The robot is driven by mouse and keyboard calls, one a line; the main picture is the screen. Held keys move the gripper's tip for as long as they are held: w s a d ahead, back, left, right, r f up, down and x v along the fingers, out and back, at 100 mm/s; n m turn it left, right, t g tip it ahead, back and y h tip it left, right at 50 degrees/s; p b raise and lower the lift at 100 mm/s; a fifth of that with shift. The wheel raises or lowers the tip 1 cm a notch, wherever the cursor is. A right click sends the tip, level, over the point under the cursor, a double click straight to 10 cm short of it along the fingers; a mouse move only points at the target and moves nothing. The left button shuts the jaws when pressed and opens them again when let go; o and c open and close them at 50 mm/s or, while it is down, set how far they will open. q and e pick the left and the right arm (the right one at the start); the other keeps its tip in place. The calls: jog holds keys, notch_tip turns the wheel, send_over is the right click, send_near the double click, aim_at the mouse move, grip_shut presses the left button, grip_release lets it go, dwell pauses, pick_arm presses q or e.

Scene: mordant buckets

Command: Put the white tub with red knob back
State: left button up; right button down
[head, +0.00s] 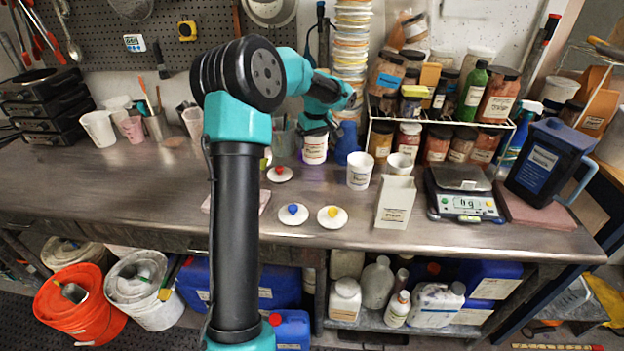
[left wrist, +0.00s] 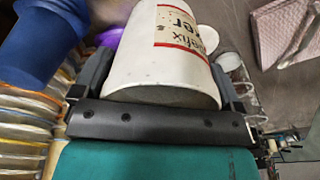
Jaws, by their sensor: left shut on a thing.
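My left gripper (head: 315,128) is shut on a white tub (head: 315,150) with red label stripes, near the back of the bench. A white lid with a red knob (head: 279,174) lies on the bench, left of and nearer than the held tub. White lids with a blue knob (head: 293,213) and a yellow knob (head: 332,216) lie nearer the front edge. My right gripper is out of view.
A blue cup (head: 346,140) and a tall stack of cups (head: 351,50) stand close to the held tub. White tubs (head: 359,173) (head: 400,164), a white box (head: 395,203) and a scale (head: 464,195) are to the right. The bench at left front is clear.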

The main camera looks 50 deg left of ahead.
pick_arm(q)
jog(key=shift+f, duration=2.4)
jog(key=shift+f, duration=2.5)
jog(key=shift+f, duration=0.1)
jog(key=o, duration=0.8)
jog(key=shift+f, duration=0.1)
jog(key=shift+o, duration=0.2)
jog(key=r, duration=0.4)
jog(key=d+r, duration=0.1)
jog(key=r, duration=0.7)
jog(key=shift+s+d+r, duration=0.15)
jog(key=shift+s+d, duration=0.05)
jog(key=shift+d, duration=0.05)
